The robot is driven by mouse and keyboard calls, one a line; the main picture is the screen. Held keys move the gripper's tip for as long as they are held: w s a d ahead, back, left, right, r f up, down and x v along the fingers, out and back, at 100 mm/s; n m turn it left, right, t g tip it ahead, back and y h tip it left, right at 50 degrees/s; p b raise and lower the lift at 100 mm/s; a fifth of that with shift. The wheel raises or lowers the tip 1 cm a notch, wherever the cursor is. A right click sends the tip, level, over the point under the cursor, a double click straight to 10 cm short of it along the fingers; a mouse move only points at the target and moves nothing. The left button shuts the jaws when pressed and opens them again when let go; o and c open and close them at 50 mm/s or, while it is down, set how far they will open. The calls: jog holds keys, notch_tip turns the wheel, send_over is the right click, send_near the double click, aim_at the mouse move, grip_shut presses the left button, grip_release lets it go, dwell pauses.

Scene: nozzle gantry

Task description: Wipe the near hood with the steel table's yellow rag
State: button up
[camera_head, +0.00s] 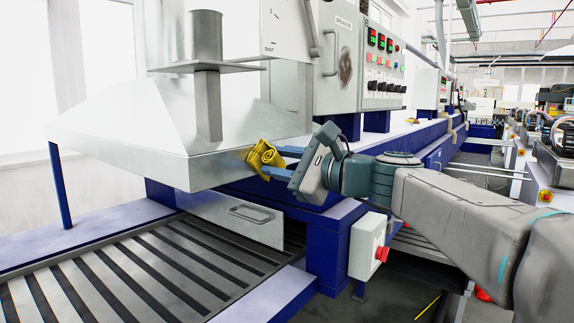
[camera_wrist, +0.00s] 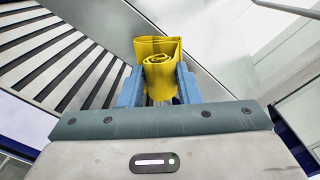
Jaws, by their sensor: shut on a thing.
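The near hood (camera_head: 120,120) is a large silver metal hood with sloping sides, at the left in the head view. It also shows in the wrist view (camera_wrist: 215,50) as a pale grey surface beyond the rag. The yellow rag (camera_head: 262,158) is rolled up and held at the hood's right front corner, by its lower rim. It stands between the two blue fingers in the wrist view (camera_wrist: 158,70). My gripper (camera_head: 270,162) is shut on the rag. The rag looks very close to the hood's side; I cannot tell for sure whether it touches. The steel table is not clearly in view.
Below the hood runs a slatted conveyor (camera_head: 130,275) in a blue frame. A red stop button on a white box (camera_head: 368,247) stands below my forearm. A control cabinet (camera_head: 385,60) with displays and knobs is behind my gripper. More machines line the right side.

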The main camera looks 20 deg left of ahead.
jog(key=shift+d, duration=0.15)
jog(key=shift+b+v, duration=0.75)
jog(key=shift+v, duration=2.2)
jog(key=shift+s, duration=0.1)
jog(key=v, duration=0.3)
jog(key=shift+x, duration=3.55)
jog(key=shift+x, duration=1.1)
jog(key=shift+r, duration=0.1)
